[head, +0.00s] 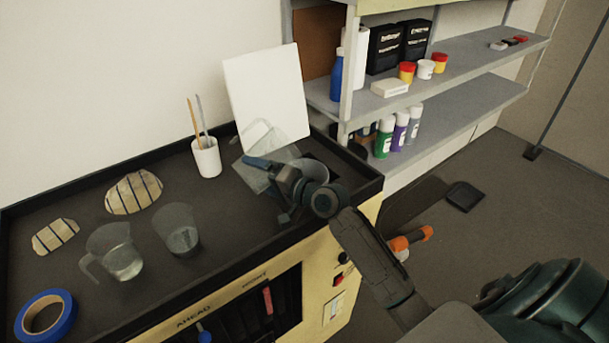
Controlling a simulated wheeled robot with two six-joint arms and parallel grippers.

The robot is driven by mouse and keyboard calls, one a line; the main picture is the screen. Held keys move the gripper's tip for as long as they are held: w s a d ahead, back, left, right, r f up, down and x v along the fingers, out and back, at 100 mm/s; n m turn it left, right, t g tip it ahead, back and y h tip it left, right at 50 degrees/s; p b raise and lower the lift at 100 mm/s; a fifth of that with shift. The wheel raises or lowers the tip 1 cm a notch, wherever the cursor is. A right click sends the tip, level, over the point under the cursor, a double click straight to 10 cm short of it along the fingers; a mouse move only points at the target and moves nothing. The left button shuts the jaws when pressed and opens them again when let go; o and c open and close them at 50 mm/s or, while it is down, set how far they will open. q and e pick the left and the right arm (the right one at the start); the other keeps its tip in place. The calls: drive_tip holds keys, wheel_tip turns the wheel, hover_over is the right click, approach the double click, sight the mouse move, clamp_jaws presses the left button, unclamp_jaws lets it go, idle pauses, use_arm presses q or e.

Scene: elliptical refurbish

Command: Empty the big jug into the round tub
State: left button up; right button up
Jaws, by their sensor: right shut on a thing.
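A large clear jug (283,133) is tilted above the right end of the bench. My right gripper (268,186) is shut on it, and the fingers and wrist cover part of it. A round grey tub (318,167) stands just behind my wrist, close to the jug and partly hidden. I cannot tell whether liquid is left in the tilted jug or is in the tub. My left gripper is not in view.
A smaller handled clear jug (114,254) and a clear cup (177,231) stand on the bench. A white cup with brushes (206,160), a white panel (265,90), two striped pieces and blue tape (46,315) are around. The bench has a raised rim.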

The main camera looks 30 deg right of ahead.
drive_tip(key=shift+r+m, duration=0.1)
drive_tip(key=shift+m, duration=0.2)
drive_tip(key=shift+d+r+m+y, duration=0.3)
drive_tip(key=shift+d+r+m, duration=0.1)
drive_tip(key=shift+d+r, duration=0.25)
drive_tip(key=shift+w, duration=0.1)
drive_tip(key=shift+w+a, duration=0.1)
drive_tip(key=shift+w+a, duration=0.2)
drive_tip(key=shift+w+r+m+t, duration=0.15)
drive_tip(key=shift+w+m+t, duration=0.15)
drive_tip(key=shift+w+r+m+b, duration=0.1)
drive_tip(key=shift+w+m+b, duration=0.2)
drive_tip(key=shift+b, duration=0.1)
idle(0.9)
drive_tip(key=shift+d+m+t, duration=0.25)
drive_tip(key=shift+m+t, duration=0.05)
drive_tip(key=shift+m, duration=0.2)
idle(0.5)
